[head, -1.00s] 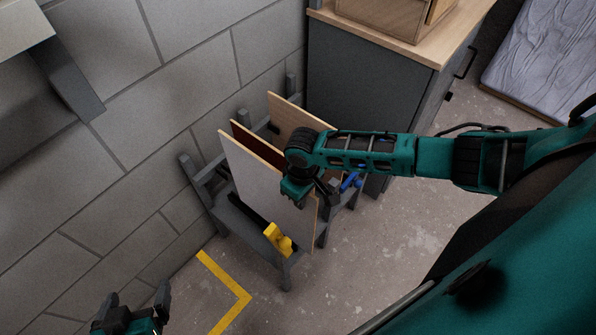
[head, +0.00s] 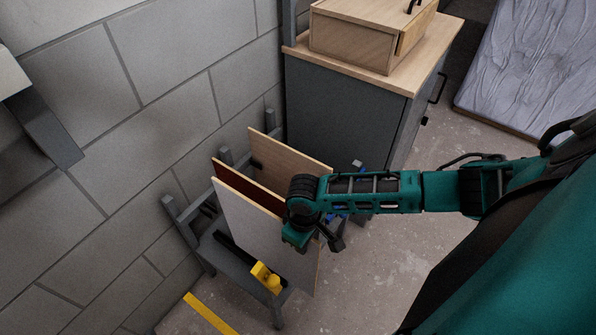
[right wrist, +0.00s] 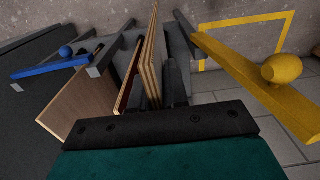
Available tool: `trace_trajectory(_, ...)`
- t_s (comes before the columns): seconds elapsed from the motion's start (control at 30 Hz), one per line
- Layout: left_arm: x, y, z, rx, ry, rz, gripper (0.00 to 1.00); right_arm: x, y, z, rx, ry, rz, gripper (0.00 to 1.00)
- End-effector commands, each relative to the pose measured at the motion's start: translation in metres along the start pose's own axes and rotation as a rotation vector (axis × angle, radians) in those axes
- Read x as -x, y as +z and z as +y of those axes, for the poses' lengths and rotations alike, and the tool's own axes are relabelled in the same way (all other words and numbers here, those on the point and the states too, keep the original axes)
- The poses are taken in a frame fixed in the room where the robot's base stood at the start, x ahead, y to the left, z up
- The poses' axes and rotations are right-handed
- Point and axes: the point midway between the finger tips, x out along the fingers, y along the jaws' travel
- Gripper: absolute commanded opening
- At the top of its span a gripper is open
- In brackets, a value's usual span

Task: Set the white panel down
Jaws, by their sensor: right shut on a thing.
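The white panel (head: 255,230) stands nearly upright at the near side of a grey rack (head: 233,262) in the head view. My right gripper (head: 328,232) is at its right edge, shut on it. In the right wrist view the panel shows nearly edge-on (right wrist: 154,62), between the dark fingers (right wrist: 162,85). I cannot tell whether its lower edge touches the rack. My left gripper is out of view.
A dark red panel (head: 235,183) and a wooden panel (head: 285,162) stand behind it in the rack. A grey cabinet (head: 345,115) stands behind. Floor at the right is clear.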

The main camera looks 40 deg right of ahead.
Motion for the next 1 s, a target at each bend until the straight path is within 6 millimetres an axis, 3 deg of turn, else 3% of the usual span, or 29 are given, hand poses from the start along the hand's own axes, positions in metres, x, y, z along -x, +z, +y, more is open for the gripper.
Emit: trace_trajectory(1.0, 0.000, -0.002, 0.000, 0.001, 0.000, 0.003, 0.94, 0.002, 0.075, 0.000, 0.000, -0.001, 0.006, 0.00)
